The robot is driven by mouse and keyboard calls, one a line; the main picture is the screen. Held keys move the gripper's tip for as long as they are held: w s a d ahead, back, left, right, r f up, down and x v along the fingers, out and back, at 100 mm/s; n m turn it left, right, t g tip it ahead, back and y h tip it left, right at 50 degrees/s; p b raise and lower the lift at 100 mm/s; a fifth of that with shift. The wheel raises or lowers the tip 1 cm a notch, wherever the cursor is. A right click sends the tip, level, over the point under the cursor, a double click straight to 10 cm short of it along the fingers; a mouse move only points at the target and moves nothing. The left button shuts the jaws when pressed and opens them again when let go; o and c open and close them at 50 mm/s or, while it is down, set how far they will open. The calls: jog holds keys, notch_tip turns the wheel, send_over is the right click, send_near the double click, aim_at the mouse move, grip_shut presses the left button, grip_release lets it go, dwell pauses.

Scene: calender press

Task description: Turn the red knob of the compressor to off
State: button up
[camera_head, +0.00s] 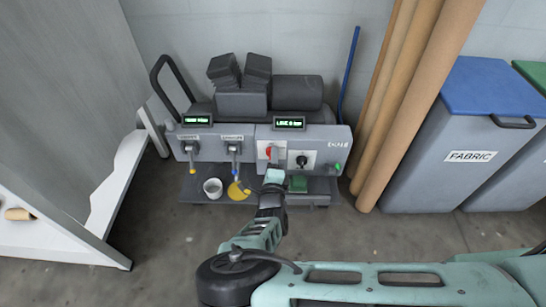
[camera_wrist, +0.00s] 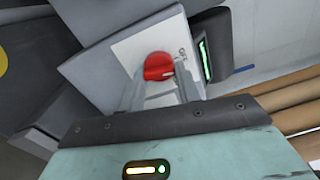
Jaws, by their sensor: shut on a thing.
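The compressor (camera_head: 325,157) is a grey machine against the back wall. Its red knob (camera_head: 269,152) sits on a white plate on the front panel; in the wrist view it is a round red knob (camera_wrist: 158,64). Lettering that looks like "OFF" shows on the plate right of the knob. My gripper (camera_head: 271,167) reaches the panel from the front. In the wrist view my gripper (camera_wrist: 159,78) has its two fingers on either side of the knob, shut on it. The fingers hide the knob's lower edge, and I cannot tell its setting.
A black knob (camera_head: 302,160) sits right of the red one, below a lit green display (camera_head: 290,124). Two levers are on the left panel. Cardboard tubes (camera_head: 398,105) and a blue-lidded FABRIC bin (camera_head: 450,160) stand right.

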jog(key=shift+n, duration=0.9)
jog(key=o, duration=1)
jog(key=shift+s, duration=0.15)
